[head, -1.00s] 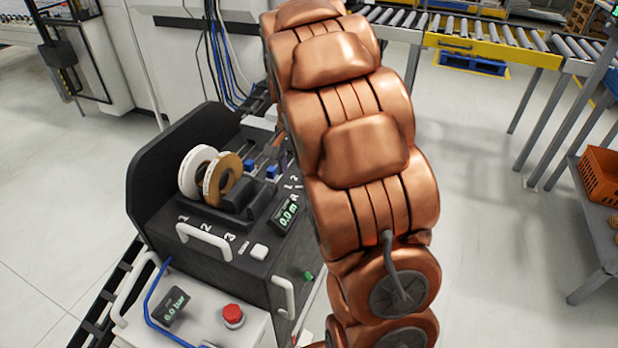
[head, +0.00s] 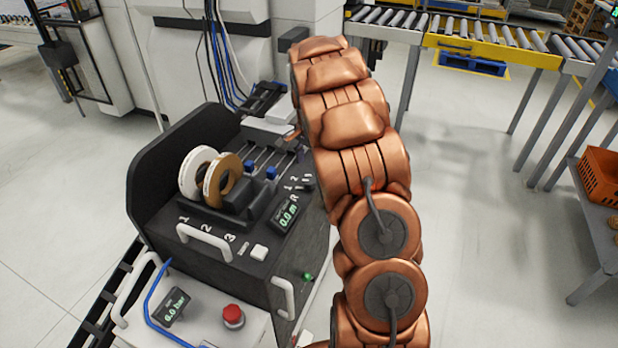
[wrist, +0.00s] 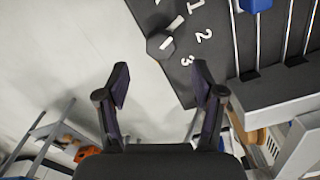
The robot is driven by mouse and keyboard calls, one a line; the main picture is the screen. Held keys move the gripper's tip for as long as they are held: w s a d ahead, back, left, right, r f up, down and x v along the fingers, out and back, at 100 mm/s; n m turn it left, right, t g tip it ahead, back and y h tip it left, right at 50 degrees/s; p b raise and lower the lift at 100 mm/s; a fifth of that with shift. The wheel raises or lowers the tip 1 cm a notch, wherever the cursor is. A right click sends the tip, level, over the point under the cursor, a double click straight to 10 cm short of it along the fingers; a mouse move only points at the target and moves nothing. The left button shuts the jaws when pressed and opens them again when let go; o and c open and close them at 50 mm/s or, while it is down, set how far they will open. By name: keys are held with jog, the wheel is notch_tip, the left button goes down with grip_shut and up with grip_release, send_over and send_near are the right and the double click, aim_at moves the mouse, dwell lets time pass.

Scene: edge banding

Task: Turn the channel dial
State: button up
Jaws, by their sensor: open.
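The channel dial (wrist: 160,45) is a dark faceted knob with a white mark on its face. It sits on a black panel (wrist: 184,78) beside the printed numbers 1, 2 and 3. A short white bar shows just above it in the wrist view. My gripper (wrist: 160,78) is open and empty. Its two fingertips are spread wide, below the dial in the picture, left and right of it. I cannot tell how far they are from it in depth. In the head view my copper arm hides the gripper.
The black edge-banding unit (head: 150,160) carries two tape rolls (head: 208,175), blue clamps on rods and a display (head: 287,214) reading 0.0 m. A red button (head: 233,316) and a white handle (head: 205,240) are at its front. An orange crate (head: 600,175) stands far right.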

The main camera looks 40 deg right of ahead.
aim_at(309, 180)
notch_tip(309, 180, down, 6)
jog(key=shift+f+p, duration=0.15)
jog(key=shift+p, duration=0.6)
jog(key=shift+c, duration=0.2)
jog(key=c, duration=1.1)
